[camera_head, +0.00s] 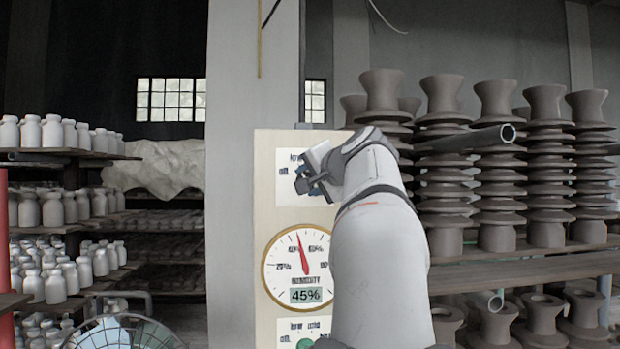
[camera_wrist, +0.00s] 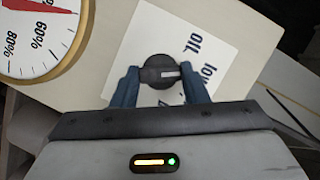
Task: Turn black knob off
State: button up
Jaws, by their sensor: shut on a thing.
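The black knob (camera_wrist: 158,72) sits on a white label plate (camera_wrist: 143,32) in the wrist view, with a light pointer mark on its right side. My gripper (camera_wrist: 159,87) has its blue fingers on either side of the knob, shut on it. In the head view, my gripper (camera_head: 308,182) reaches the upper white plate (camera_head: 290,158) on the panel. The knob is hidden there behind my gripper. The plate's lettering is partly covered.
A humidity dial (camera_head: 300,268) with a red needle and a 45% display sits below on the cream panel (camera_head: 262,210). A green knob (camera_head: 305,343) is lower down. Shelves of white bottles (camera_head: 55,208) stand left; stacked clay pieces (camera_head: 497,165) stand right.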

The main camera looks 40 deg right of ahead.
jog(key=shift+w+a+n+g+h+p, duration=0.1)
jog(key=shift+n+g+h+p, duration=0.45)
jog(key=shift+n, duration=0.75)
jog(key=shift+a+n+g+h+p, duration=0.1)
jog(key=shift+n+g+h+p, duration=0.15)
jog(key=shift+n+g+h, duration=0.7)
jog(key=shift+n+y, duration=0.4)
jog(key=shift+n, duration=0.05)
jog(key=o, duration=1)
jog(key=shift+r, duration=0.1)
jog(key=b+v, duration=0.1)
jog(key=v, duration=0.7)
jog(key=shift+d, duration=0.1)
